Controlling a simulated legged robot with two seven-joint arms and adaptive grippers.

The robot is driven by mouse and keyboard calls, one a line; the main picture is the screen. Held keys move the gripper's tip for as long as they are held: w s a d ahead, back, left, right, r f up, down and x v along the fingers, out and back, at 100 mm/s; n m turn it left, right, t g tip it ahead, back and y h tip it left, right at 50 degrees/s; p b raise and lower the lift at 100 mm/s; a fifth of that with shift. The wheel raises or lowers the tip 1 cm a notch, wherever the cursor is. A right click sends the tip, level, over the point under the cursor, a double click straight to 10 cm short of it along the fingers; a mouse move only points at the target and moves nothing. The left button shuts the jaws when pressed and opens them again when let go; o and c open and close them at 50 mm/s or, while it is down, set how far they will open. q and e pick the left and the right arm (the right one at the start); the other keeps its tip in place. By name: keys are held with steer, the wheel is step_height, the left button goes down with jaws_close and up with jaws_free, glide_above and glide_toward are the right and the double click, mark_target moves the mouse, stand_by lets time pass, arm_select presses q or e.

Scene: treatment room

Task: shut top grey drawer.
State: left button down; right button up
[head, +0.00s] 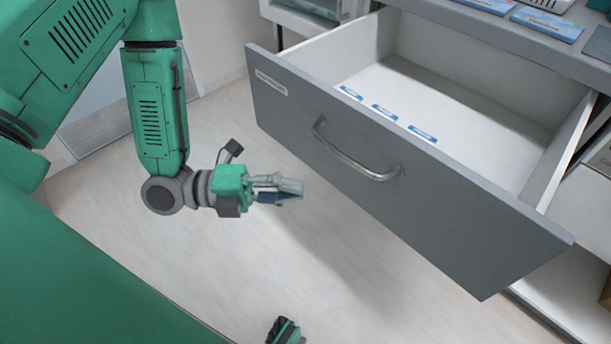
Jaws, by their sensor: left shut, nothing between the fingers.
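The top grey drawer (420,200) is pulled well out of its cabinet in the head view. Its front panel faces me and has a curved metal handle (352,160) and a small label at its upper left. My left gripper (296,190) is shut and empty. It appears to the left of the handle in the picture, in front of the drawer front, and does not hold the handle. A small dark and green piece at the bottom edge (285,331) seems to be part of my right arm; its fingers are not visible.
Blue-labelled dividers or cards (385,112) lie inside the drawer, which is otherwise mostly empty. The grey cabinet top (480,28) carries several blue and white packets (548,24). A white shelf unit (308,18) stands behind at the left. The pale floor (370,270) before the drawer is clear.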

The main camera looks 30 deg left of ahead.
mark_target(353, 177)
arm_select(q)
steer(key=x, duration=0.3)
steer(key=w+b+x, duration=0.1)
steer(key=x, duration=0.2)
steer(key=b+x, duration=0.1)
steer(key=x, duration=0.2)
steer(key=shift+w+a+f, duration=0.1)
steer(key=shift+w+a, duration=0.25)
steer(key=shift+w+d, duration=0.2)
steer(key=shift+w, duration=0.5)
steer(key=shift+w, duration=0.1)
